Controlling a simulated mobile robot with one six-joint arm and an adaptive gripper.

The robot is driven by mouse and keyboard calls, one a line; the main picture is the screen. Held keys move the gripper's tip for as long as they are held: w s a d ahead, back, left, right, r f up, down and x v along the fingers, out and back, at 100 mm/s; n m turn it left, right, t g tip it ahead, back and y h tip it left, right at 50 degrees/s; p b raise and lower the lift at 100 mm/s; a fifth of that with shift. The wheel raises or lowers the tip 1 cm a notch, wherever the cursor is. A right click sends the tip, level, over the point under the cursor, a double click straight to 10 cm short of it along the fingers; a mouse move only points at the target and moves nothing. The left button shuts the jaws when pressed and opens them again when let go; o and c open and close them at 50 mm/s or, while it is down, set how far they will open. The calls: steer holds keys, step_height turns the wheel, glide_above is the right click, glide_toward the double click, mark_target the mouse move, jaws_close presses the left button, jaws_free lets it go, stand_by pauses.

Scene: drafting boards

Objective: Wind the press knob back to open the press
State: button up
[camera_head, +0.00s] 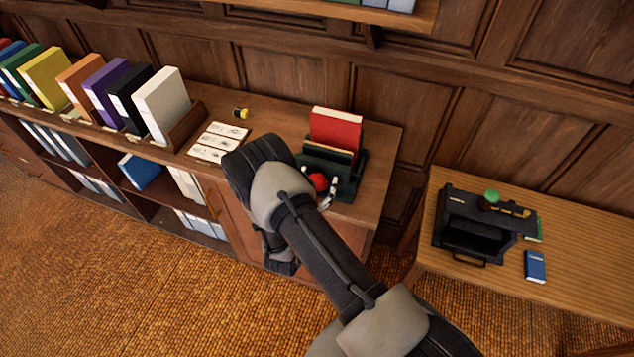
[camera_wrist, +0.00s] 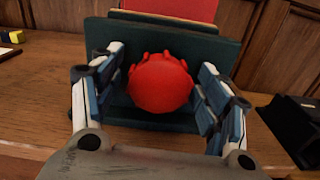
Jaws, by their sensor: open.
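The press (camera_head: 342,181) is dark green and stands near the right end of the long wooden cabinet top. A red book (camera_head: 335,128) stands upright in it. The red press knob (camera_head: 317,182) is on its front face, partly hidden by my arm in the head view. In the wrist view the round knob (camera_wrist: 160,84) sits centred in front of the green plate (camera_wrist: 228,50). My gripper (camera_wrist: 155,105) is open, with one finger on each side of the knob. A gap shows between the knob and the right finger; contact on the left is hard to tell.
Illustrated cards (camera_head: 218,142) and a small yellow-and-black object (camera_head: 241,113) lie left of the press. Coloured binders (camera_head: 103,88) stand farther left. A separate table (camera_head: 590,260) on the right holds a black machine (camera_head: 470,225) and a blue book (camera_head: 535,266).

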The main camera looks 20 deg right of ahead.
steer(key=m+b, duration=0.2)
steer(key=m, duration=0.5)
steer(key=shift+f, duration=0.1)
steer(key=m+b, duration=0.1)
steer(key=m, duration=0.4)
steer(key=shift+m+b, duration=0.5)
steer(key=shift+m, duration=0.6)
steer(key=shift+c, duration=0.5)
steer(key=c, duration=1)
steer(key=n, duration=0.4)
steer(key=shift+p, duration=0.35)
steer(key=shift+c, duration=0.2)
steer(key=n, duration=0.4)
steer(key=shift+n, duration=0.3)
